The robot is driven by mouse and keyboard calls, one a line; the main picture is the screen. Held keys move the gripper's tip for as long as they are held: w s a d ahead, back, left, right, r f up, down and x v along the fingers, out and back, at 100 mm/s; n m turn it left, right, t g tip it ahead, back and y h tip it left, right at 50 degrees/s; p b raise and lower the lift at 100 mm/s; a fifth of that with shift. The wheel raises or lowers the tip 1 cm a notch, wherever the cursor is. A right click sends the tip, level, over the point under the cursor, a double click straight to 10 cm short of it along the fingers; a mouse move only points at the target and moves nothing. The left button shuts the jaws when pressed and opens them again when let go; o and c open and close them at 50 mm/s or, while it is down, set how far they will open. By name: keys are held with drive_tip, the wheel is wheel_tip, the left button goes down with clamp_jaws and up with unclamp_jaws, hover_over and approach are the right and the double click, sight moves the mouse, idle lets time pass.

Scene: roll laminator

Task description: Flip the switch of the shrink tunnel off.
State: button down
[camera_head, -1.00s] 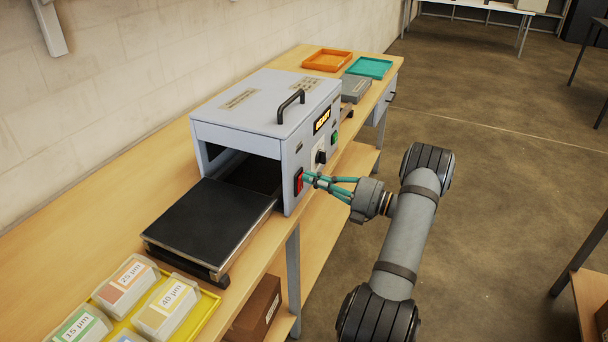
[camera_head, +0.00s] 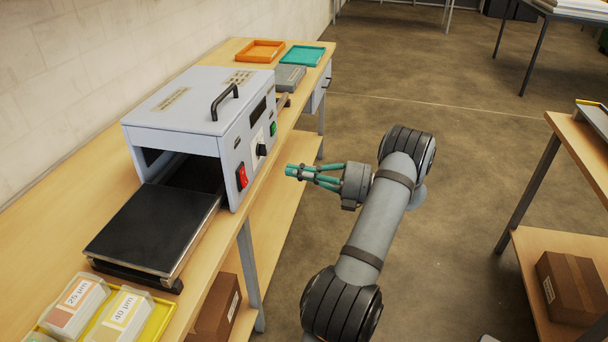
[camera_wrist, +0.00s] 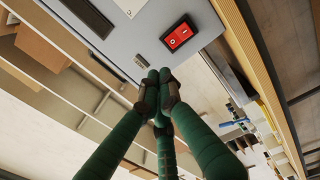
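The shrink tunnel (camera_head: 200,105) is a light grey box on the wooden bench. Its red rocker switch (camera_head: 242,176) sits low on the side panel facing my arm. The wrist view shows the switch (camera_wrist: 179,36) close up, with white marks on its red face in a black frame. The display (camera_head: 258,110) on the same panel is dark. My gripper (camera_head: 290,171) is to the right of the switch, apart from the panel and empty. In the wrist view the green fingertips (camera_wrist: 158,92) are together, below and left of the switch in the picture.
A black knob (camera_head: 262,150) and a green button (camera_head: 273,129) are on the same panel. A black plate (camera_head: 155,228) lies before the tunnel opening. A yellow tray (camera_head: 158,322) holds labelled boxes. Open floor lies right of the bench, with another table (camera_head: 575,150) beyond.

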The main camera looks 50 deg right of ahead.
drive_tip(key=shift+r+v, duration=0.25)
drive_tip(key=shift+v, duration=0.85)
drive_tip(key=shift+w, duration=0.1)
